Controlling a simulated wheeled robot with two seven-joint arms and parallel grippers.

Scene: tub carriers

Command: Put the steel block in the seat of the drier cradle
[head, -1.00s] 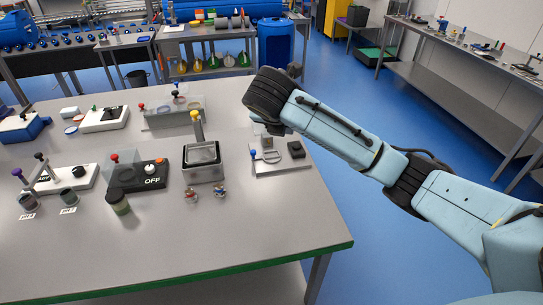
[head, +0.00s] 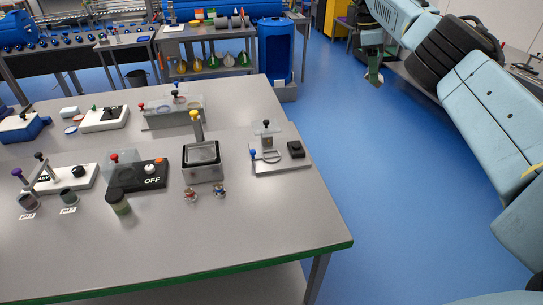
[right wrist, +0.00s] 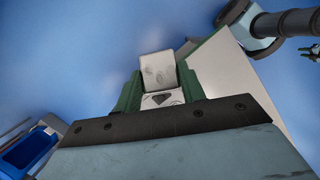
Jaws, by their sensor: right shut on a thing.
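My right gripper (head: 374,78) is at the upper right of the head view, clear of the table and over the blue floor. In the right wrist view, its green fingers (right wrist: 158,82) are shut on a pale grey block with dark smudges, which looks like the steel block (right wrist: 157,68). The block sticks out past the fingertips. No piece is clearly marked as the drier cradle. A grey base plate (head: 290,166) at the table's right edge carries a loop, a black block and an upright piece with a dark knob. My left gripper is not in view.
A square metal tub (head: 203,172) with a yellow-topped post stands left of the plate. A black-and-white unit marked OFF (head: 150,180), jars and small fittings stand further left. The table's (head: 270,235) front right is bare. Floor lies between table and right bench.

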